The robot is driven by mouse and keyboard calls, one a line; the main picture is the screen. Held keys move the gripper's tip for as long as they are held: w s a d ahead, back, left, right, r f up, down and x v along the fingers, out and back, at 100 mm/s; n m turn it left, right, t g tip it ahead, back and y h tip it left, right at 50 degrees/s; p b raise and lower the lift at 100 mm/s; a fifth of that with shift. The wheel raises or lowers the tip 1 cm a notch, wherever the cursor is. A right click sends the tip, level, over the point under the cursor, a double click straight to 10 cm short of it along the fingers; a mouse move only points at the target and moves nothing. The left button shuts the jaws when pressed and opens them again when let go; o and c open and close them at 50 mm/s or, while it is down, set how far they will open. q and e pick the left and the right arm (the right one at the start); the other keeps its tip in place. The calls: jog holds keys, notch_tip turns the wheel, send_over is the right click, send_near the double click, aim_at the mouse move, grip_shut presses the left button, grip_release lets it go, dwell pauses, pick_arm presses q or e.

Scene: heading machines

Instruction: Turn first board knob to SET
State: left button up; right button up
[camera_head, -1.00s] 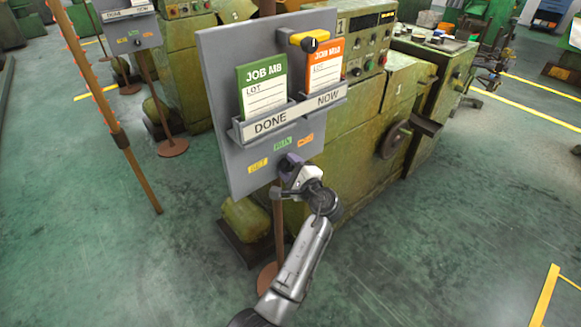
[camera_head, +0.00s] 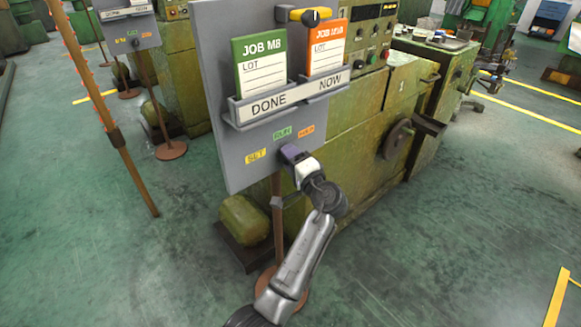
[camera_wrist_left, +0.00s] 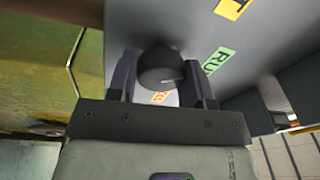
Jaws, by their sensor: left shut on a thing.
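The first board (camera_head: 232,178) is a grey panel on a brown post. Its lower part has a yellow SET label (camera_head: 256,155), a green RUN label (camera_head: 282,133) and an orange label (camera_head: 306,129). My left gripper (camera_head: 291,153) is at the board just below these labels and hides the knob in the head view. In the left wrist view, the dark round knob (camera_wrist_left: 160,66) sits between the two fingers, and the gripper is shut on it. I cannot tell clearly where the knob points. My right gripper is not in view.
The board's holder (camera_head: 268,115) carries a green job card (camera_head: 262,75) and an orange one (camera_head: 326,55). A green machine (camera_head: 375,105) stands close behind. A second board (camera_head: 130,30) is at the upper left. Floor is open at lower right.

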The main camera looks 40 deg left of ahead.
pick_arm(q)
jog(key=n+b, duration=0.2)
jog(key=n, duration=0.1)
jog(key=shift+f+g+b, duration=0.2)
jog(key=shift+g+b, duration=0.1)
jog(key=shift+b, duration=0.1)
jog(key=shift+r+n+y+b, duration=0.15)
jog(key=shift+n+y+b, duration=0.15)
jog(key=shift+n+b, duration=0.65)
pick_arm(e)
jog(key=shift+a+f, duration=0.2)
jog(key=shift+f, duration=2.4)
pick_arm(q)
jog(key=shift+n, duration=0.25)
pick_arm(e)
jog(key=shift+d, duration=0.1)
pick_arm(q)
jog(key=o, duration=0.9)
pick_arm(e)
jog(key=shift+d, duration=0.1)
pick_arm(q)
jog(key=shift+o, duration=0.2)
jog(key=shift+d, duration=0.1)
jog(key=p+v, duration=0.3)
jog(key=v, duration=1)
jog(key=shift+d+p, duration=0.35)
jog(key=shift+p, duration=0.05)
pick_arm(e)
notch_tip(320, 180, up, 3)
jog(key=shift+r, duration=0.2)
